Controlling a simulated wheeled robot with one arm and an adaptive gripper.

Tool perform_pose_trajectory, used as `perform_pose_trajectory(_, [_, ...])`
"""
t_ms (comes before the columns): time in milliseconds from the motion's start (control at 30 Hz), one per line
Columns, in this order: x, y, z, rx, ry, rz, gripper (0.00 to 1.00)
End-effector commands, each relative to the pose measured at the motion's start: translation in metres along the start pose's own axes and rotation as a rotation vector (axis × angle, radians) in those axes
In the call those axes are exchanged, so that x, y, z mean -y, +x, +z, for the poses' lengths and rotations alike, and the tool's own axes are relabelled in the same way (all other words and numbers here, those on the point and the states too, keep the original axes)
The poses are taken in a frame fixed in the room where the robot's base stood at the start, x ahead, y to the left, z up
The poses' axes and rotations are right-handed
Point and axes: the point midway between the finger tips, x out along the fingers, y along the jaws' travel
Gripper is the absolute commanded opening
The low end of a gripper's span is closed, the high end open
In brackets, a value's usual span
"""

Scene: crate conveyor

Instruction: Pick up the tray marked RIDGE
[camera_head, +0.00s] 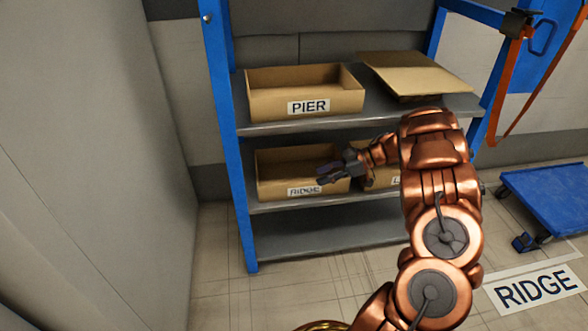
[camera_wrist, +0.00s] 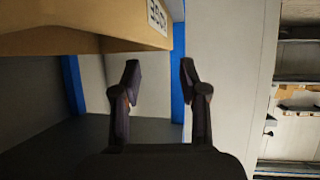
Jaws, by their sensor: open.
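The cardboard tray marked RIDGE (camera_head: 270,185) sits on the left of the middle shelf, its label facing front. My gripper (camera_head: 325,176) is in front of its right part and overlaps it in the head view. In the wrist view the tray (camera_wrist: 50,42) fills the upper left, with part of its label showing sideways. There my gripper (camera_wrist: 160,75) is open, its two dark fingers apart with nothing between them.
A PIER tray (camera_head: 265,102) and a closed or flattened carton (camera_head: 420,72) are on the shelf above. Another labelled box (camera_head: 372,180) is right of the RIDGE tray, mostly hidden by my arm. A blue cart (camera_head: 550,195) and a RIDGE floor sign (camera_head: 537,288) are at right.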

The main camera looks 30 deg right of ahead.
Motion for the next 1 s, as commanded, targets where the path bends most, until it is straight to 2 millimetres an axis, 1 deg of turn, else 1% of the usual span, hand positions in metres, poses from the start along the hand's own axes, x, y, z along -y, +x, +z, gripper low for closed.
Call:
perform_pose_trajectory(100, [0.0,0.011,0.003,-0.001,0.003,0.003,0.43])
perform_pose_trajectory(367, [0.0,0.028,0.003,-0.001,0.003,0.005,0.43])
perform_pose_trajectory(600, [0.0,0.062,0.003,0.002,0.0,0.002,0.43])
perform_pose_trajectory(667, [-0.001,0.068,0.003,0.001,0.0,0.003,0.43])
perform_pose_trajectory(733, [-0.001,0.071,0.002,0.002,0.0,0.003,0.43])
perform_pose_trajectory(933, [-0.001,0.071,0.001,0.001,0.001,0.003,0.43])
perform_pose_trajectory(1000, [-0.001,0.071,0.001,0.0,0.001,0.003,0.36])
